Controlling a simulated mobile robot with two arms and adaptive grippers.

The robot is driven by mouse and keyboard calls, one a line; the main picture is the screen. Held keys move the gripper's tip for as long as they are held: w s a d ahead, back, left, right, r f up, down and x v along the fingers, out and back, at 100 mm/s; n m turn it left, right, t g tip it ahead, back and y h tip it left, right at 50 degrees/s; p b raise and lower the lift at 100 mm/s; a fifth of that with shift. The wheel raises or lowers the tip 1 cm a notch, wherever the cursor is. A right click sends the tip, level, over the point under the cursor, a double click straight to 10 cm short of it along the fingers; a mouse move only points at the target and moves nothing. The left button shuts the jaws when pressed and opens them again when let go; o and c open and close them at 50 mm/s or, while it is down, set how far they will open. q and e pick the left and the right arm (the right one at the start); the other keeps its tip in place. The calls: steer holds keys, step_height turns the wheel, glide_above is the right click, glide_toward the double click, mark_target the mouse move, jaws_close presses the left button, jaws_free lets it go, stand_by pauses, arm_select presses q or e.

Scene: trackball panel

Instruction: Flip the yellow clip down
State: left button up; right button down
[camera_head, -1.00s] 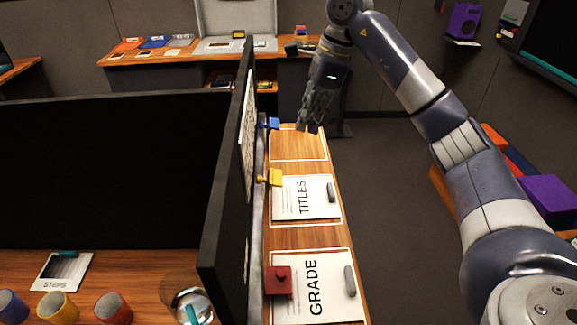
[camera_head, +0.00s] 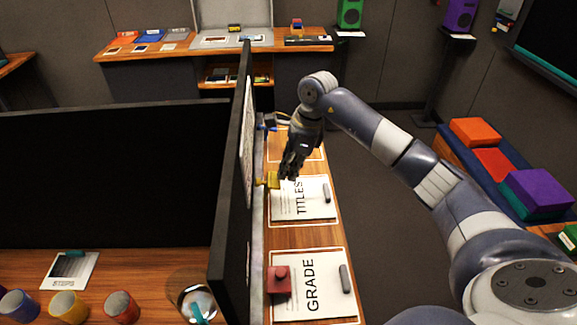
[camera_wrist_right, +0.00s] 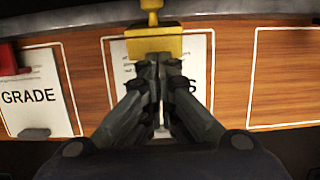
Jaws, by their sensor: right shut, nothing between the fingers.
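The yellow clip (camera_head: 272,180) sits at the edge of the wooden shelf beside the dark panel, at the top of the TITLES sheet (camera_head: 305,200). In the right wrist view the yellow clip (camera_wrist_right: 153,44) shows as a broad plate with a small knob above it. My right gripper (camera_head: 287,176) is right at the clip in the head view. In the right wrist view its fingertips (camera_wrist_right: 158,60) are together at the plate's lower edge, and whether they touch it is hard to tell. They hold nothing. My left gripper is not in view.
A red clip (camera_head: 279,279) lies at the GRADE sheet (camera_head: 312,288) nearer me. The tall dark panel (camera_head: 230,190) borders the shelf on the left; open floor lies right.

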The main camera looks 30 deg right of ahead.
steer(key=shift+f, duration=0.2)
steer(key=shift+d+f+b, duration=0.1)
steer(key=shift+f+b, duration=0.1)
steer(key=shift+b, duration=0.3)
steer(key=shift+s+d+f+t+y+b, duration=0.15)
steer(key=shift+d+f+t+y+b, duration=0.2)
steer(key=shift+y+b, duration=0.9)
steer(key=f+y+b, duration=0.1)
steer(key=b, duration=0.3)
steer(key=d+f+t+y+b, duration=0.1)
steer(key=b, duration=0.3)
steer(key=f+t+y+b, duration=0.1)
steer(key=b, duration=0.3)
steer(key=shift+s+d+f, duration=0.25)
steer(key=shift+s+f, duration=0.1)
steer(key=shift+s, duration=0.05)
steer(key=shift+f+b, duration=0.25)
steer(key=shift+b, duration=0.8)
steer(key=shift+r, duration=0.1)
